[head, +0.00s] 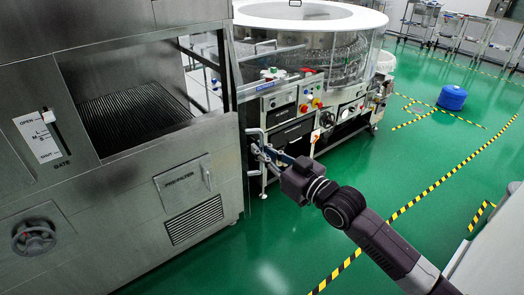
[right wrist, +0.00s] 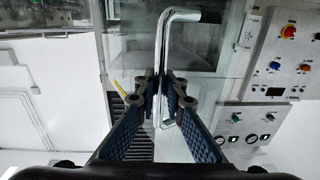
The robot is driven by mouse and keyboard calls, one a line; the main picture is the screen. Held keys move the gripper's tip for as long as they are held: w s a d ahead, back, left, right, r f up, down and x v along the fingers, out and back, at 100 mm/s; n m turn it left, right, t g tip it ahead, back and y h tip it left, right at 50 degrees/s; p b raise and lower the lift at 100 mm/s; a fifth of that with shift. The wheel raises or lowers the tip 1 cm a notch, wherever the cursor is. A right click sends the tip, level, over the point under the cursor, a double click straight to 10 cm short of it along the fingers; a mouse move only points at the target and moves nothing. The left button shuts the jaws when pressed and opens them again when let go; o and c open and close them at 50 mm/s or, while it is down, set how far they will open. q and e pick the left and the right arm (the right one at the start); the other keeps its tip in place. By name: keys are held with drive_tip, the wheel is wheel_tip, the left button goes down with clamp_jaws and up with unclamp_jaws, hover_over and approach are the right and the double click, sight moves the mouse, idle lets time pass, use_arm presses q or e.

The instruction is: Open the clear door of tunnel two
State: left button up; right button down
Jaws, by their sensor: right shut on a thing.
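The clear door (head: 243,85) is a see-through pane at the right end of the steel tunnel housing, seen at a steep angle in the head view. Its bent metal handle (head: 251,146) is low on the pane. My right gripper (head: 262,151) reaches it from the right. In the right wrist view the two dark blue fingers are shut on the bright handle (right wrist: 162,50), one on each side of its long bar. The clear door (right wrist: 125,45) shows behind it. How far the door is open is hard to tell. My left gripper is not in view.
The steel tunnel housing (head: 125,170) fills the left, with an open window and a gate lever (head: 47,117). A round rotary washer (head: 310,60) with a control panel stands behind the door. Green floor (head: 350,160) is free to the right, with a blue container (head: 452,98) farther off.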

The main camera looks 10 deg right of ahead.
sight(263, 132)
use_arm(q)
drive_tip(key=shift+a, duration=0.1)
use_arm(e)
drive_tip(key=shift+a+f, duration=0.1)
drive_tip(key=shift+f, duration=0.25)
drive_tip(key=c, duration=2)
unclamp_jaws()
drive_tip(key=shift+s+r, duration=0.15)
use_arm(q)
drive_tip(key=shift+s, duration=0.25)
use_arm(e)
drive_tip(key=shift+r, duration=0.15)
